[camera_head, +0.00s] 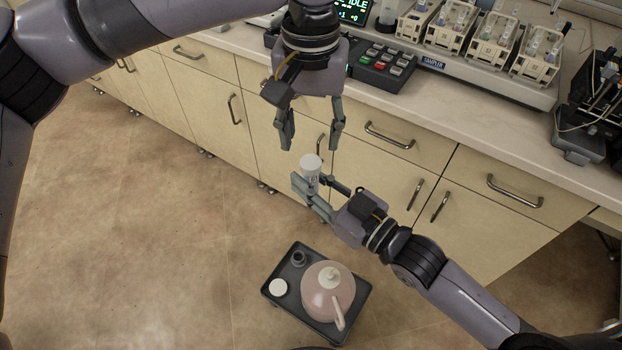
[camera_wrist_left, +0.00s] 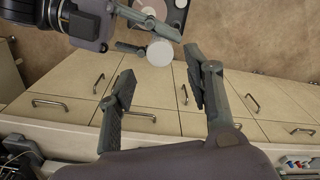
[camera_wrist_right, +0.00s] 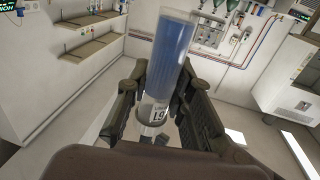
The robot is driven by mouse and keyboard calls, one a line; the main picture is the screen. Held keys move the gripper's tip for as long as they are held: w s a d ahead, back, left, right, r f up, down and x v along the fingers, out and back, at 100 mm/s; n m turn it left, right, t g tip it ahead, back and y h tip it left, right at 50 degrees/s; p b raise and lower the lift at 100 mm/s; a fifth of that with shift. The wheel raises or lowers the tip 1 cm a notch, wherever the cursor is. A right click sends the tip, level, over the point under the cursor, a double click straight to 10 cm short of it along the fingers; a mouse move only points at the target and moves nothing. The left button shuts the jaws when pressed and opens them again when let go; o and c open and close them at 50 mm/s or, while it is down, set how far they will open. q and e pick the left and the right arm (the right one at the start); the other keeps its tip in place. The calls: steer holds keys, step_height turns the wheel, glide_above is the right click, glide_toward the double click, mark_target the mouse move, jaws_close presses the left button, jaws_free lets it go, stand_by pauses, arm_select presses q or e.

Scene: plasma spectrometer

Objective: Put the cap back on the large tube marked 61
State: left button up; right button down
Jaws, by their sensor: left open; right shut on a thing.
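My right gripper (camera_head: 320,190) is shut on a clear tube (camera_wrist_right: 174,50) with blue in it. Its white label (camera_wrist_right: 156,112) appears to read 61. The pale round end of the tube (camera_head: 311,161) faces up in the head view; I cannot tell whether it is a bare mouth or covered. It also shows as a pale disc in the left wrist view (camera_wrist_left: 160,52). My left gripper (camera_head: 311,143) is open and empty, just above the tube in the picture, apart from it. A white round piece, perhaps the cap (camera_head: 278,287), lies on the dark tray.
The dark tray (camera_head: 306,322) also bears a pinkish flask (camera_head: 328,290) and a small dark round item (camera_head: 298,258). Cabinets with handles stand behind the grippers. The counter (camera_head: 470,125) holds a keypad device (camera_head: 380,68) and several tube racks (camera_head: 490,45).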

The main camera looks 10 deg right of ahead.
mark_target(310, 161)
arm_select(q)
step_height(310, 161, down, 6)
steer(key=shift+r, duration=0.1)
steer(key=shift+c, duration=0.6)
jaws_close()
